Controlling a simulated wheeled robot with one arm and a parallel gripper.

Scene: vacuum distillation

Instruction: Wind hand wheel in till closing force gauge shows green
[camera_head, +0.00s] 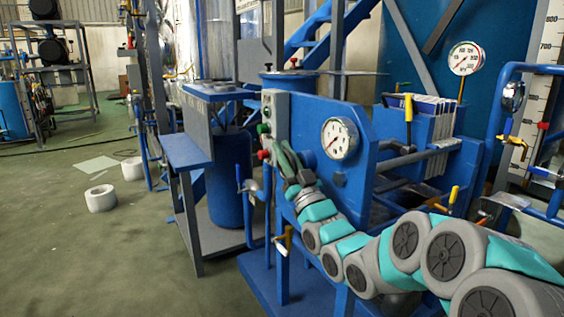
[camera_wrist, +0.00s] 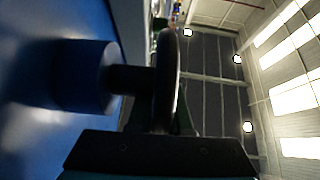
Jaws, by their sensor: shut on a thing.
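The hand wheel (camera_wrist: 168,75) shows edge-on in the wrist view as a dark disc, joined by a short shaft to a blue hub (camera_wrist: 85,76) at left. In the head view the wheel (camera_head: 287,158) is small and partly hidden at the left end of the blue press plate. My gripper (camera_head: 295,178) is shut on the wheel's rim; in the wrist view its fingers (camera_wrist: 158,122) lie on both sides of the rim. A round white gauge (camera_head: 340,138) sits on the plate right of the wheel. Its needle points to the lower left; no green is readable.
A second dial gauge (camera_head: 466,58) stands on a stem at the upper right. A box with green and red buttons (camera_head: 266,128) is just left of the wheel. White filter plates (camera_head: 435,130) and yellow-handled valves (camera_head: 408,107) are at right. Open floor (camera_head: 110,250) lies at left.

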